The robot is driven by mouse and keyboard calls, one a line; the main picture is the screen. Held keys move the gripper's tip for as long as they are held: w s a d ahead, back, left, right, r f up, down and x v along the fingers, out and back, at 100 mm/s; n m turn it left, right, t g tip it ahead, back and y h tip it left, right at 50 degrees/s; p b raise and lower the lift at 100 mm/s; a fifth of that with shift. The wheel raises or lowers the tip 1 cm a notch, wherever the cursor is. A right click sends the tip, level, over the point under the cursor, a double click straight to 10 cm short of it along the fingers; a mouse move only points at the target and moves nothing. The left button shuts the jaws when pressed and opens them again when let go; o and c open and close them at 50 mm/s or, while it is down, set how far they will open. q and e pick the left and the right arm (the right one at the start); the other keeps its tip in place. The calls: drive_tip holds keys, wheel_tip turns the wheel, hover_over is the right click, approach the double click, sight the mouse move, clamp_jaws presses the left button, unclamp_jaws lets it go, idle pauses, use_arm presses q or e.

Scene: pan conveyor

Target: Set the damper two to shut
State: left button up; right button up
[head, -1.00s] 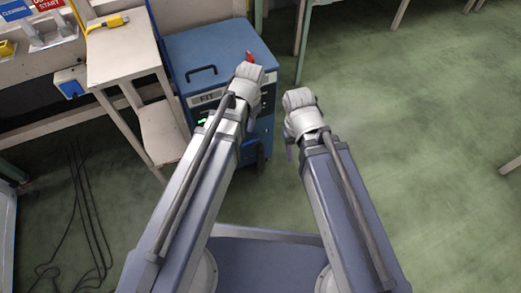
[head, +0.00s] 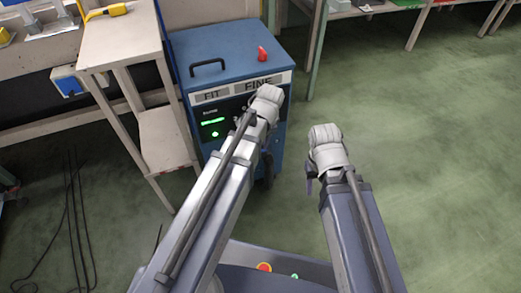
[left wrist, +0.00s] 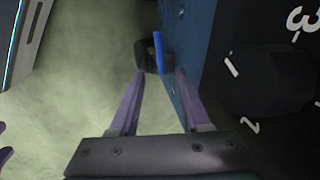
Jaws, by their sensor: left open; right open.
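I cannot make out anything marked as damper two. A blue cabinet (head: 222,45) stands ahead, with FIT and FINE labels, a lit green display and a red piece (head: 262,54) on top. In the left wrist view, a black dial (left wrist: 268,78) with white numbers is on the cabinet's dark front at the right. My left gripper (left wrist: 158,72) is open and empty beside that front, apart from the dial; in the head view my left arm hides it. My right gripper (head: 310,178) is open, over the floor right of the cabinet, partly hidden by its own wrist.
A beige stand (head: 122,42) with a yellow tool (head: 108,12) is left of the cabinet. A dark caster (left wrist: 150,56) sits low by the cabinet, seen between my left fingers. Black cables (head: 72,215) lie on the floor at left. The green floor at right is clear.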

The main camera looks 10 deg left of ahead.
use_arm(q)
drive_tip(key=f+b, duration=0.4)
drive_tip(key=f, duration=0.1)
drive_tip(key=w+a+f+b, duration=0.1)
drive_tip(key=f+b, duration=0.1)
drive_tip(key=b, duration=0.1)
drive_tip(key=shift+f, duration=0.15)
drive_tip(key=shift+c, duration=0.4)
clamp_jaws()
idle(0.8)
